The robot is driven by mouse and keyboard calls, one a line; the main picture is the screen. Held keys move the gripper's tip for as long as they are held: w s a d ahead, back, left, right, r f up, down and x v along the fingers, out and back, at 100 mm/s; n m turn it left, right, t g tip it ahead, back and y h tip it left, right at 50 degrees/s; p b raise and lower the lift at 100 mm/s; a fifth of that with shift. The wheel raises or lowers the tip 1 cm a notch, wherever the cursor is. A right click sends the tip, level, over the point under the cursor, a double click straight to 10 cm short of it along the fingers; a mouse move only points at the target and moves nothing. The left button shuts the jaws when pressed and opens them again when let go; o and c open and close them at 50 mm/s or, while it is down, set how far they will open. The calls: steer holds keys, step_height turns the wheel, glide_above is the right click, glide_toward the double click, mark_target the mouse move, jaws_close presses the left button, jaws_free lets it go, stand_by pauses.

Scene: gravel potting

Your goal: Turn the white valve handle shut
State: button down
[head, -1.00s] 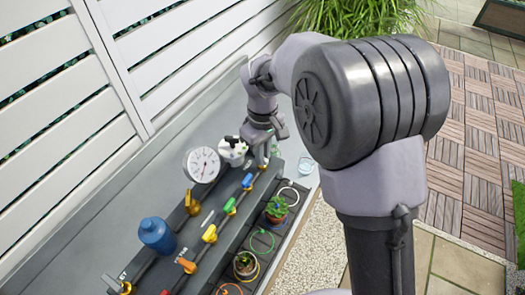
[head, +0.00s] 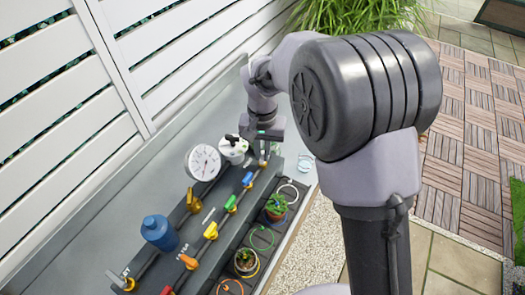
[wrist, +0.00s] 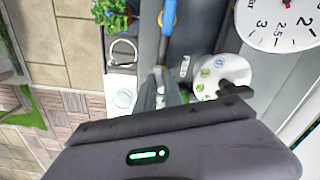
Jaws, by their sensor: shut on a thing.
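The white valve handle (head: 262,150) is at the far end of the row of coloured valve handles, right under my gripper (head: 264,137). In the wrist view the handle (wrist: 160,82) is a small pale lever beside a brass fitting, mostly hidden by the fingers. My gripper (wrist: 172,96) is shut on it. The exact angle of the lever to its pipe is hard to tell.
A white round unit with a black knob (head: 232,150) and a pressure gauge (head: 203,162) stand close left of my gripper. The blue handle (head: 247,179) is the nearest neighbour. A blue bottle (head: 158,232) and potted plants (head: 276,207) are farther off.

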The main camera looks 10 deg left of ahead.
mark_target(263, 155)
steer(key=shift+m, duration=1.9)
steer(key=c, duration=1.5)
jaws_free()
steer(key=shift+o, duration=0.2)
step_height(263, 155, up, 18)
steer(key=p, duration=0.5)
steer(key=shift+f+p, duration=0.25)
steer(key=shift+p, duration=0.05)
steer(key=shift+d, duration=0.1)
